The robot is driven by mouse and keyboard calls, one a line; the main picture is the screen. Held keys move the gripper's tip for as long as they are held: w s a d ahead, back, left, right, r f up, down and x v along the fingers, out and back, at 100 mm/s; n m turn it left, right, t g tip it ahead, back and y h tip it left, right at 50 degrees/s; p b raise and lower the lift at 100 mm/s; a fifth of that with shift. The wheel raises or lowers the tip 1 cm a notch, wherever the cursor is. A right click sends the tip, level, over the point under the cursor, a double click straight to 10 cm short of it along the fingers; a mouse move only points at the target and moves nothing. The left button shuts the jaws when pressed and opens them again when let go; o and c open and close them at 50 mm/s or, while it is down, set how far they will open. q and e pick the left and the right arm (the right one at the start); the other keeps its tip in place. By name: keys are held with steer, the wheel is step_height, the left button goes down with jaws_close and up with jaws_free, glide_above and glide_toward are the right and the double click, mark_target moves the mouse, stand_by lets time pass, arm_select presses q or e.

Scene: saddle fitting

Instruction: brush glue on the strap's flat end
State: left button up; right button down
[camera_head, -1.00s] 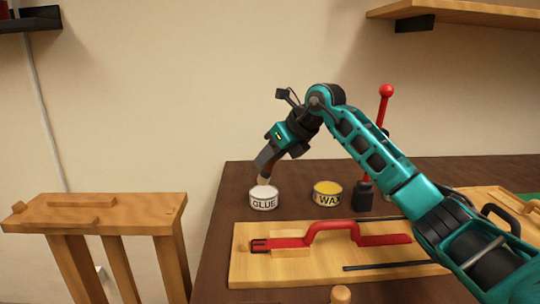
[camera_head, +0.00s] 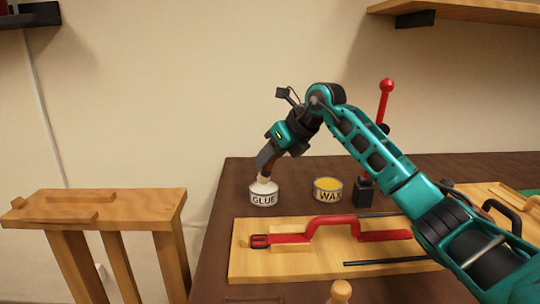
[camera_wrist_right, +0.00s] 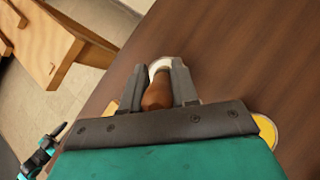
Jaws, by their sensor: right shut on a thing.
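My right gripper (camera_head: 267,163) is above the glue tin (camera_head: 264,196), shut on a brush (camera_wrist_right: 157,95) with a brown wooden handle. The brush's pale bristles (camera_head: 264,180) point down at the white glue in the tin; whether they dip into it is hard to tell. The red strap (camera_head: 330,228) lies on a light wooden board (camera_head: 300,270), with a raised loop in its middle. One flat end lies to the right and a dark buckle-like end to the left.
A yellow wax tin (camera_head: 327,191) stands right of the glue tin. Beyond it is a black block (camera_head: 363,194) and a red-knobbed lever (camera_head: 386,88). A dark rod (camera_head: 385,262) lies on the board. A wooden stand (camera_head: 110,207) is at left.

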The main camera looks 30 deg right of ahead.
steer(key=shift+f+b, duration=0.3)
steer(key=shift+f, duration=0.35)
stand_by(0.8)
steer(key=shift+r, duration=0.1)
step_height(320, 180, up, 6)
steer(key=p, duration=0.6)
steer(key=shift+r, duration=0.35)
steer(key=shift+r+p, duration=0.15)
steer(key=shift+p, duration=0.25)
